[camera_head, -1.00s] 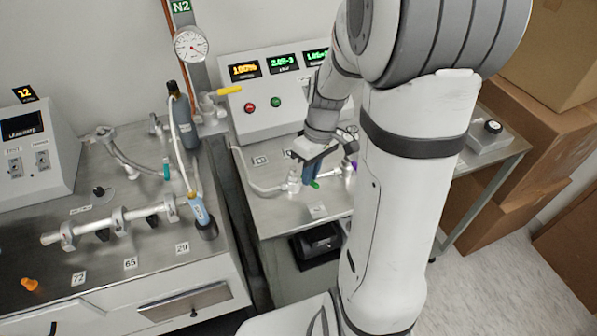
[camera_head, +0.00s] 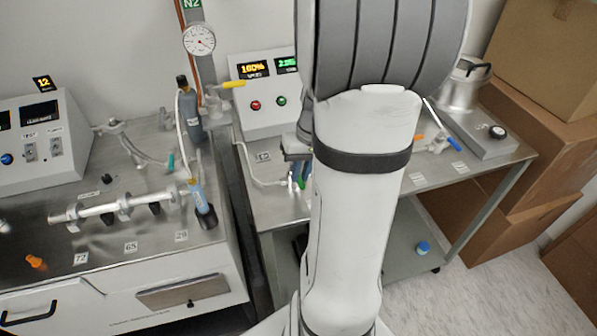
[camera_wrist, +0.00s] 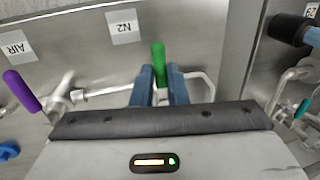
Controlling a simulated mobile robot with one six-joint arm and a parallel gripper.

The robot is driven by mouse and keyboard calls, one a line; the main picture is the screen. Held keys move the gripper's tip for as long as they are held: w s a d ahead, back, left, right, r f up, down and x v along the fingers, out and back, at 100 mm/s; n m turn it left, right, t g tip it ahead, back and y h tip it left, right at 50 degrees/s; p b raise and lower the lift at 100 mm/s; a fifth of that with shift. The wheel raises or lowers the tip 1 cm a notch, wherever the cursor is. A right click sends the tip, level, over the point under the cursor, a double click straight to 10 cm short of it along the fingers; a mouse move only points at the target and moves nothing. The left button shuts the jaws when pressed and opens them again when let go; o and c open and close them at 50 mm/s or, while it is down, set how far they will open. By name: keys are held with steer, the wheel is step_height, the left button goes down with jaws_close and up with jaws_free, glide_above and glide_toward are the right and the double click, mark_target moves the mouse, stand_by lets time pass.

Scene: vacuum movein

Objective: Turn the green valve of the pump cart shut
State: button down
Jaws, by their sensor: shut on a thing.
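The green valve handle (camera_wrist: 158,58) shows in the wrist view on the pump cart's metal top (camera_wrist: 205,45), below and right of the N2 label (camera_wrist: 124,27). My gripper (camera_wrist: 160,82) has its two blue fingers on either side of the handle and is shut on it. The handle's green end sticks out beyond the fingertips, pointing up in the picture. A thin metal pipe runs to both sides of the valve. In the head view my gripper (camera_head: 297,180) is low at the cart top, partly hidden by my arm.
A purple handle (camera_wrist: 22,92) by the AIR label (camera_wrist: 18,42) and a blue knob (camera_wrist: 8,150) are at left in the wrist view. A teal handle (camera_wrist: 302,108) is at right. The control box (camera_head: 262,98) stands behind. Cardboard boxes (camera_head: 505,165) stand right of the cart.

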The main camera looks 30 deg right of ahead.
steer(key=shift+w+r, duration=0.1)
steer(key=c, duration=1.4)
jaws_free()
steer(key=shift+c, duration=0.2)
step_height(320, 180, up, 8)
steer(key=d, duration=0.1)
steer(key=shift+s+d+f, duration=0.25)
steer(key=s+a+r+n+t+h, duration=0.1)
steer(key=s+a+n, duration=0.1)
steer(key=a, duration=0.7)
steer(key=s+a+r+n+t+h, duration=0.1)
steer(key=s+a, duration=0.3)
steer(key=a, duration=0.5)
steer(key=shift+s+n, duration=0.25)
steer(key=shift+n, duration=0.15)
